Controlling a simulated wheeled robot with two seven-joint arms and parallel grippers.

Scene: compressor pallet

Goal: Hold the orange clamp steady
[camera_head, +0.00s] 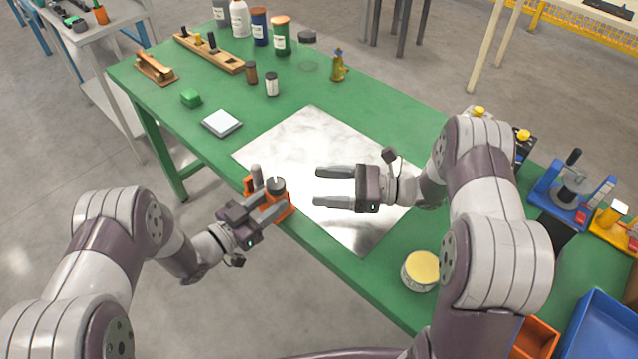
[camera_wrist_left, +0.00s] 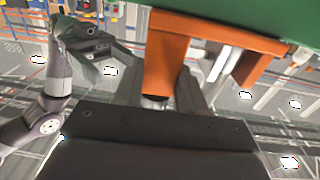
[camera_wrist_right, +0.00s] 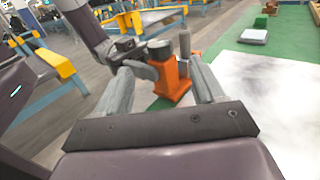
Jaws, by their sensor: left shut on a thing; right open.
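The orange clamp (camera_head: 281,207) sits at the near edge of the green table, with a dark round knob and a grey rod on top. My left gripper (camera_head: 258,208) is shut on the clamp from the front side. In the left wrist view the clamp's orange body (camera_wrist_left: 166,70) is between the fingers, under the table edge. My right gripper (camera_head: 333,187) is open and empty above the metal sheet, to the right of the clamp. In the right wrist view the clamp (camera_wrist_right: 172,80) shows beyond the open fingers, apart from them.
A shiny metal sheet (camera_head: 300,140) lies on the green table (camera_head: 375,98). A yellow-lidded tin (camera_head: 420,271) stands near the front edge. A white-topped square block (camera_head: 222,122) and a green block (camera_head: 191,97) lie left.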

